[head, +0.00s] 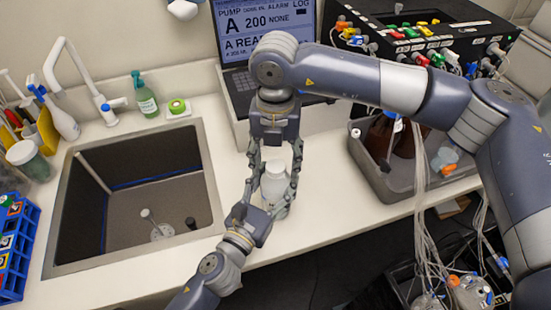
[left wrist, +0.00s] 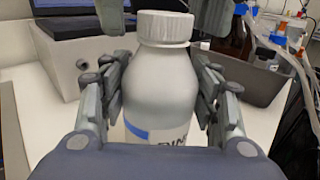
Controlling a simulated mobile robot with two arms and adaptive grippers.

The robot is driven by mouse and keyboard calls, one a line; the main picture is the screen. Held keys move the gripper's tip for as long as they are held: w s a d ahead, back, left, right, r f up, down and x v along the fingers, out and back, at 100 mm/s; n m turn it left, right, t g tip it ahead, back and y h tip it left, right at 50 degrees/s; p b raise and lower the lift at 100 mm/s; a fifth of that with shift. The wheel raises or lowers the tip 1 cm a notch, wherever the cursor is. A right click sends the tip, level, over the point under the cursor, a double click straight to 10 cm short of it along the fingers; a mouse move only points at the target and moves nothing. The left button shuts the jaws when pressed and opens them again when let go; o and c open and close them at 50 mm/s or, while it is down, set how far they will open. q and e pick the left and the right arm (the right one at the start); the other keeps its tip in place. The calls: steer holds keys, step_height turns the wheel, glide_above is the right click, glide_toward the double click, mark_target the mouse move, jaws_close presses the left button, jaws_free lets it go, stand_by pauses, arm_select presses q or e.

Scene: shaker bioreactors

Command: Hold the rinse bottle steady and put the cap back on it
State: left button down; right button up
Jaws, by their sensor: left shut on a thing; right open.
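The white rinse bottle (head: 273,188) stands upright on the counter right of the sink. It fills the middle of the left wrist view (left wrist: 160,85), with a blue band and partly hidden lettering low on its front. The white ribbed cap (left wrist: 165,27) sits level on the bottle's neck; I cannot tell how tightly it is seated. My left gripper (head: 267,199) is shut on the bottle's body from the near side. My right gripper (head: 275,166) points down from above, its open fingers on either side of the cap, apparently clear of it.
The sink (head: 209,170) lies to the left. A laptop (head: 243,85) on a raised stand is behind the bottle. A grey tray (head: 375,178) with brown bottles and tubing stands at the right. The counter's front edge is close to the bottle.

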step_height(320, 180, up, 12)
stand_by(0.6)
arm_select(q)
steer(key=shift+c, duration=2.4)
jaws_free()
steer(key=v, duration=1.2)
